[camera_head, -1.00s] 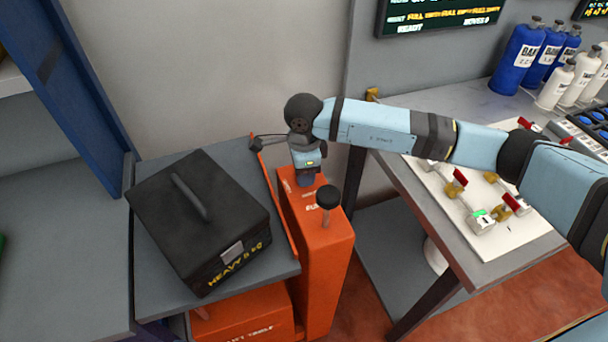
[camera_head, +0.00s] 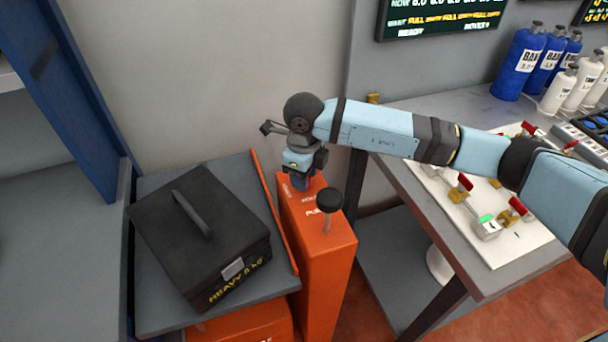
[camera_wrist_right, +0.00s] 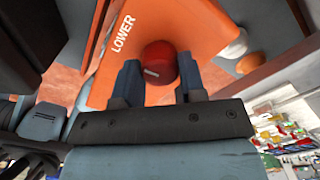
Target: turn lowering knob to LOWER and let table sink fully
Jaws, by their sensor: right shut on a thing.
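My right gripper (camera_head: 300,182) is at the top of the orange lift column (camera_head: 322,265). In the right wrist view its fingers (camera_wrist_right: 158,78) are closed around the red lowering knob (camera_wrist_right: 158,62), which has a short white mark. The word LOWER (camera_wrist_right: 122,33) is printed on the orange face beside the knob. In the head view the gripper hides the knob. The grey lift table (camera_head: 165,318) carries a black toolbox (camera_head: 195,240) marked HEAVY. My left gripper is not in view.
A black-topped pump handle (camera_head: 329,200) stands up from the column close to my gripper. A grey bench (camera_head: 415,205) with a white valve panel is at the right. A blue frame (camera_head: 95,105) and a grey shelf surface (camera_head: 60,240) are at the left.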

